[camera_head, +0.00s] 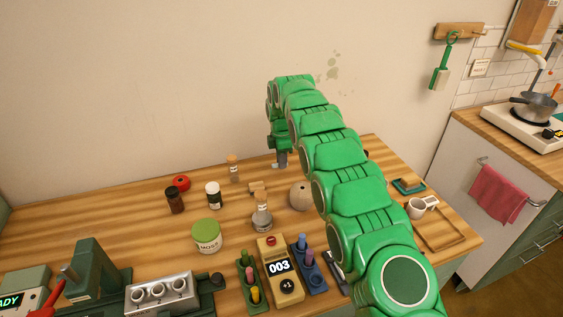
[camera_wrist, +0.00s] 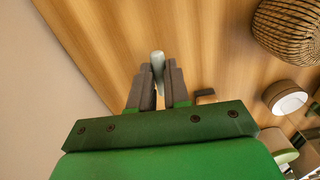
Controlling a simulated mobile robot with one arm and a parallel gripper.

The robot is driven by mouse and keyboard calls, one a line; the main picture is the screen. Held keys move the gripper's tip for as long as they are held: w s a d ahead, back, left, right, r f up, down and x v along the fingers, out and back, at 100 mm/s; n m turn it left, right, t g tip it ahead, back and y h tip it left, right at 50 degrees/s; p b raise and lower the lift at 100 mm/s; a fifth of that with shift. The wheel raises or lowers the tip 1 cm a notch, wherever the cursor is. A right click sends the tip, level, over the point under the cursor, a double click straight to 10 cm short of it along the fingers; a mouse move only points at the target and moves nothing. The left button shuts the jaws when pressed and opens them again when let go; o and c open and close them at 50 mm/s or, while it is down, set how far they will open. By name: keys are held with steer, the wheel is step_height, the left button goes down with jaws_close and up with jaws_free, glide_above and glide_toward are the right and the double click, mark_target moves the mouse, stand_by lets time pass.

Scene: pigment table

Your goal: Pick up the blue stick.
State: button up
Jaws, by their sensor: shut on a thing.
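My gripper (camera_head: 281,160) is at the back of the wooden table, under my green arm. In the wrist view, the gripper (camera_wrist: 157,72) is shut on a pale grey, round-ended, slim thing (camera_wrist: 158,58), whose tip shows between the fingers. I cannot tell from its colour whether it is a stick. In the head view, a blue stick (camera_head: 302,240) stands in the dark blue holder (camera_head: 317,280) at the front of the table, with a purplish stick (camera_head: 309,257) beside it. My gripper is well away from that holder.
A green-lidded jar (camera_head: 207,237), a grey flask (camera_head: 262,216), a beige device reading 003 (camera_head: 279,268) and a green stick holder (camera_head: 242,280) stand on the table (camera_head: 120,228). A beige round thing (camera_head: 300,197) is near my arm.

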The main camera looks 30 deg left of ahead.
steer(key=shift+s+d+r, duration=0.2)
steer(key=shift+s+r, duration=0.1)
steer(key=shift+r, duration=0.15)
steer(key=shift+s+d+r, duration=0.2)
steer(key=shift+s+r, duration=0.05)
steer(key=shift+r, duration=0.15)
steer(key=s+d+r, duration=0.7)
steer(key=s, duration=0.2)
steer(key=shift+s+d+r, duration=0.15)
steer(key=shift+s+r, duration=0.2)
steer(key=shift+r, duration=0.05)
